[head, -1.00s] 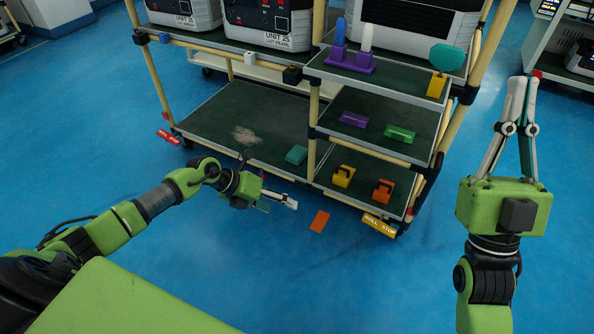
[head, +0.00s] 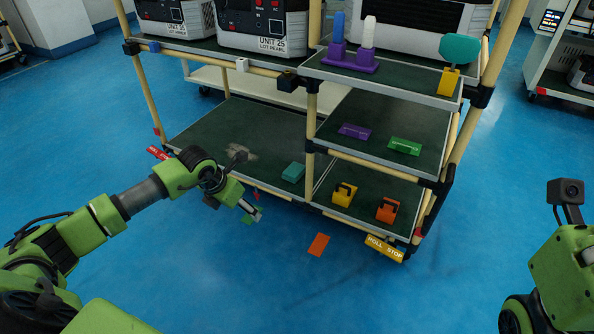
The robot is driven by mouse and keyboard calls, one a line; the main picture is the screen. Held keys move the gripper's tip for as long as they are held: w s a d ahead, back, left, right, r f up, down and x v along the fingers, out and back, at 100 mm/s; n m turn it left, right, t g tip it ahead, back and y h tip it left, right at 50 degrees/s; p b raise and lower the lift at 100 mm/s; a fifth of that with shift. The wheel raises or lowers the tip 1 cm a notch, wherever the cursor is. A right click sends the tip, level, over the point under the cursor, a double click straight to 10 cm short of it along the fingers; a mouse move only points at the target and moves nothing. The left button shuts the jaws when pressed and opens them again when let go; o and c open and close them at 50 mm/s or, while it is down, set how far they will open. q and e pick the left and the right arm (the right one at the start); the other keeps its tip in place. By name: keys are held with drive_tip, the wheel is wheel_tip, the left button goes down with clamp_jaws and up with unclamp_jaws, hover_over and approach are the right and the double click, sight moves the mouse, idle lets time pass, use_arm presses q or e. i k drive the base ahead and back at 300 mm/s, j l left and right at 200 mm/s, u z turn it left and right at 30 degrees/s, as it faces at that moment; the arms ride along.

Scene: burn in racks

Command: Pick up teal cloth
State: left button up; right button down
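The teal cloth (head: 292,172) looks like a small folded pad, lying flat on the cart's dark green lower shelf near its front edge. My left gripper (head: 252,213) is low in front of the shelf, to the left of the cloth and apart from it. Its fingers are small and partly hidden by the wrist, so I cannot tell whether they are open or shut. My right gripper's green body (head: 566,262) is at the right edge, far from the cloth, with its fingers not visible.
The cart's lower shelf (head: 235,125) also bears a pale dusty patch, with yellow (head: 344,193) and orange (head: 387,210) handled blocks to the right. Purple (head: 355,131) and green (head: 404,146) pieces lie above. An orange card (head: 318,245) lies on the clear blue floor.

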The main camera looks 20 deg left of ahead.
sight(295, 171)
drive_tip(key=i, duration=0.9)
